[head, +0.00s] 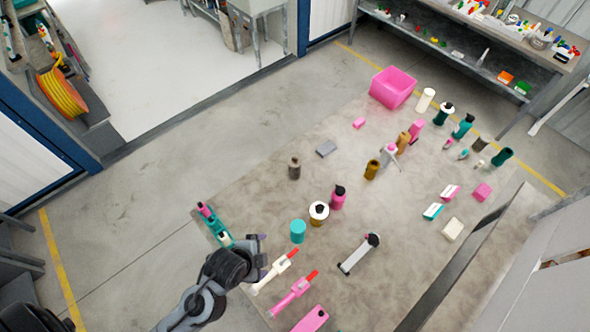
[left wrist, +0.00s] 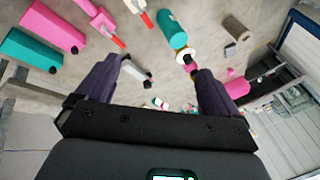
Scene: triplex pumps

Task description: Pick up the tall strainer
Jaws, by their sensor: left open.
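I cannot tell for sure which item is the tall strainer. One upright candidate is a grey-brown ribbed cylinder (head: 294,169), standing alone left of the middle in the head view; a similar cylinder shows in the left wrist view (left wrist: 237,27). A teal cylinder (head: 298,232) stands nearer my left gripper (head: 262,254) and also shows in the left wrist view (left wrist: 172,30). My left gripper is open, with nothing between its fingers, near the mat's left edge. Its two fingers show wide apart in the left wrist view (left wrist: 152,82). My right gripper is not in view.
A white-topped bottle (head: 319,211) and a pink bottle (head: 337,198) stand beside the teal cylinder. White (head: 272,272) and pink (head: 293,295) red-tipped tools lie close to my left gripper. A pink bin (head: 392,88) is at the back.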

